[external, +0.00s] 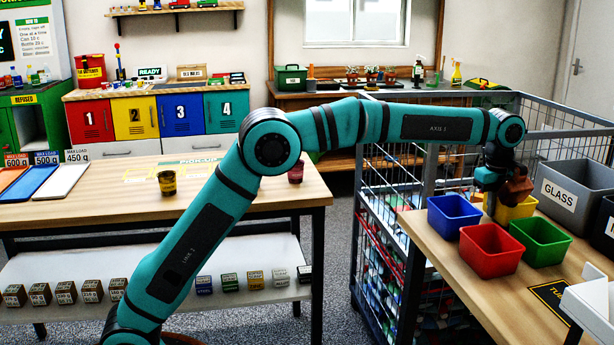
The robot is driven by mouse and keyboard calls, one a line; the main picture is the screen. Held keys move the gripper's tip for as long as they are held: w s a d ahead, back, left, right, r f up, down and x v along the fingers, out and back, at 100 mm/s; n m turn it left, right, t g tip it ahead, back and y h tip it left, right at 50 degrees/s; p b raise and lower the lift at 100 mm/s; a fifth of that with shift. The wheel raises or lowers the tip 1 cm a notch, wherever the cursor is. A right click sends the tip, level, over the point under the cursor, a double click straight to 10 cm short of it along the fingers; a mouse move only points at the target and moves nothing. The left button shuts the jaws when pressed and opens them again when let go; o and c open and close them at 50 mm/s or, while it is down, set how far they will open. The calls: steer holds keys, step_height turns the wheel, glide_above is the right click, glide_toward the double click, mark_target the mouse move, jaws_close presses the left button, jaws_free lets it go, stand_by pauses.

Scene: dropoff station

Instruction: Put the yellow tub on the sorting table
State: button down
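The yellow tub (518,210) stands on the wooden table at the right, behind the red tub (490,252) and green tub (541,241) and right of the blue tub (453,216). My gripper (502,190) is at the end of my outstretched arm, pointing down over the yellow tub, in front of part of it. A small brown-orange thing (517,187) shows at my gripper. I cannot tell whether it is held, or whether the fingers are open or touch the tub. Another wooden table (110,190) stands at the left; I cannot tell which table is the sorting table.
A grey GLASS bin (561,194) stands right of the tubs. A wire cage (398,190) is left of the right-hand table.

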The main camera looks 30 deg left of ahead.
steer(key=shift+f, duration=0.55)
steer(key=c, duration=1.7)
jaws_free()
steer(key=shift+f, duration=0.1)
steer(key=r, duration=1.2)
steer(key=shift+s+a+r, duration=0.1)
steer(key=shift+s+a, duration=0.2)
